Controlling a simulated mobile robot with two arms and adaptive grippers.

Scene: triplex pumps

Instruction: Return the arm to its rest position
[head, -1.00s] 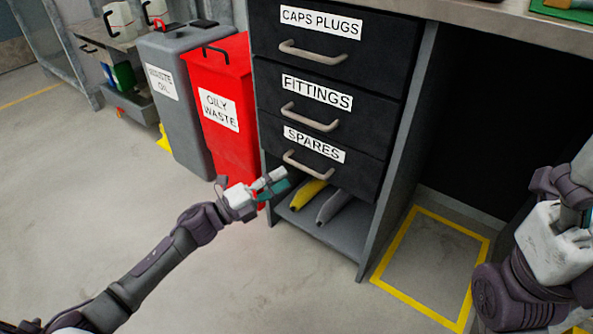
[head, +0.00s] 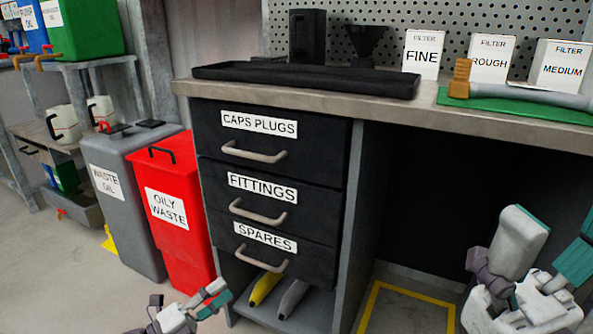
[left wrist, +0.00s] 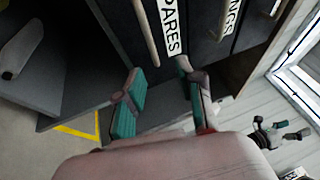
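My left gripper (head: 212,296) is low in the head view, in front of the lower part of the drawer cabinet (head: 345,230). In the left wrist view its two teal-padded fingers (left wrist: 160,104) stand apart with nothing between them. The SPARES drawer (head: 264,254) is shut and its label also shows in the left wrist view (left wrist: 169,27). My right gripper (head: 553,246) is at the lower right of the head view, its teal-padded fingers apart and empty. Most of my left arm is below the picture edge.
A red oily waste bin (head: 177,205) and a grey waste oil bin (head: 125,190) stand left of the cabinet. A yellow and a grey object (head: 292,298) lie on its open bottom shelf. The worktop (head: 395,110) overhangs. A yellow-outlined floor area (head: 410,312) is clear.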

